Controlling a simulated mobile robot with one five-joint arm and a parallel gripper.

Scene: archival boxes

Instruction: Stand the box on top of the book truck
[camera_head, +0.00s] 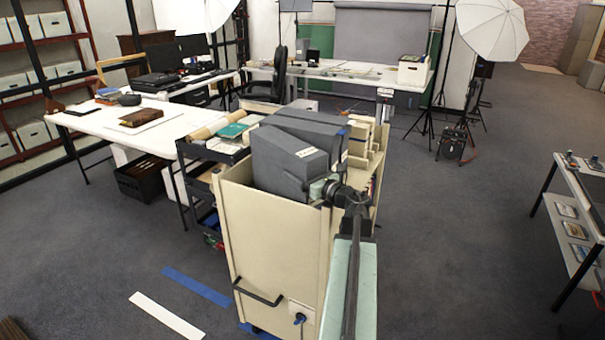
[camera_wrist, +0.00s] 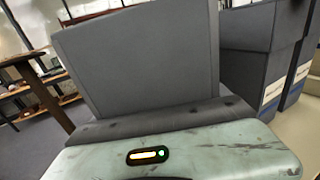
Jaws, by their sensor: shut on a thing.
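The beige book truck (camera_head: 275,240) stands in the middle of the head view, its end panel facing me. My gripper (camera_head: 328,190) is shut on a dark grey archival box (camera_head: 285,163) at the near end of the truck's top. The box fills the middle of the wrist view (camera_wrist: 140,60), its plain face rising beyond the jaw. Its lower part is hidden behind the truck's end panel and my gripper, so I cannot tell whether it touches the top. It looks roughly upright, perhaps slightly tilted.
More grey boxes (camera_head: 305,130) stand on the truck just behind the held box; they show at right in the wrist view (camera_wrist: 265,50). Cream boxes or files (camera_head: 358,140) are at the truck's right. A black cart (camera_head: 205,150) is close at left.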

